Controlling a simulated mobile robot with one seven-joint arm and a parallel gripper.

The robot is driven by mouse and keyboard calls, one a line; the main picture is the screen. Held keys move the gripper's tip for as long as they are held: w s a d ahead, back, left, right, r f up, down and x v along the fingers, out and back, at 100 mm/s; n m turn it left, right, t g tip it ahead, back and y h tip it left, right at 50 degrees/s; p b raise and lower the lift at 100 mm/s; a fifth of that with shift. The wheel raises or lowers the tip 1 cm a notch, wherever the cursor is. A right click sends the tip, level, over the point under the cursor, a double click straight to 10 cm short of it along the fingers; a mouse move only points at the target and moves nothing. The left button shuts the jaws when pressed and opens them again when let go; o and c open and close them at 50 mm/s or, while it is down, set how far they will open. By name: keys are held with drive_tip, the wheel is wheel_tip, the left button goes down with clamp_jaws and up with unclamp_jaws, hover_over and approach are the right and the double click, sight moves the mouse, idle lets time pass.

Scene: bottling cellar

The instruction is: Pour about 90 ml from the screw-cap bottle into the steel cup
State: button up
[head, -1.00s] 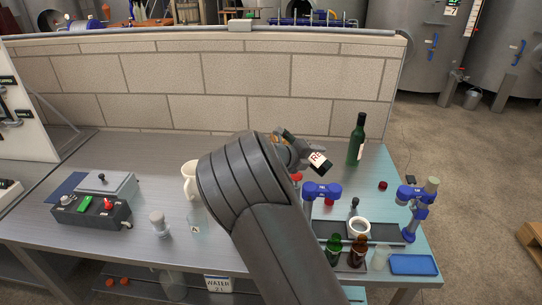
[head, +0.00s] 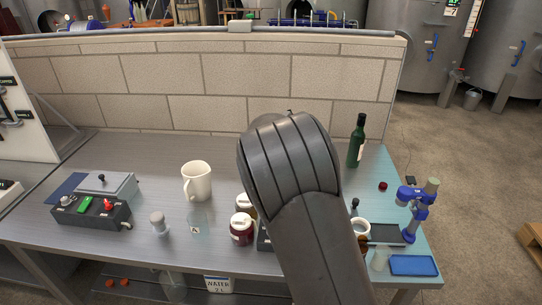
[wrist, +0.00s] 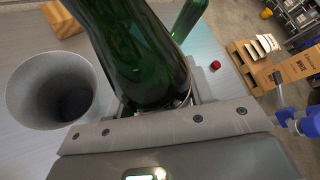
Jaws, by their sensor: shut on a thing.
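My gripper (wrist: 155,112) is shut on a dark green glass bottle (wrist: 135,50) in the wrist view. The bottle's far end runs out of the top of that view, so I cannot see its mouth or its fill level. A grey, round, open cup (wrist: 25,92), likely the steel cup, stands just left of the bottle, apart from it. Its inside is dark at the bottom and I cannot tell whether it holds liquid. In the head view my arm hides the gripper, the held bottle and that cup.
Another green bottle (head: 357,142) stands at the back right, with a red cap (head: 383,185) beside it. A white mug (head: 197,182), a red jar (head: 241,231) and a control box (head: 90,211) stand left of my arm. A blue clamp stand (head: 415,209) and blue tray (head: 412,265) are right.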

drive_tip(key=shift+w+a+r+m+t+y, duration=0.15)
drive_tip(key=shift+m+t+y, duration=0.15)
drive_tip(key=shift+m, duration=0.2)
drive_tip(key=shift+w+a+r+m+t+y, duration=0.1)
drive_tip(key=shift+m+t+y, duration=0.1)
drive_tip(key=shift+m+y, duration=0.25)
drive_tip(key=shift+w+a+f+m+t+y, duration=0.15)
drive_tip(key=shift+w+m+t+y, duration=0.1)
drive_tip(key=shift+m, duration=0.2)
drive_tip(key=shift+w+a+r+m+t+y, duration=0.15)
drive_tip(key=shift+m+t+y, duration=0.1)
drive_tip(key=shift+m, duration=0.15)
drive_tip(key=shift+a+f, duration=0.1)
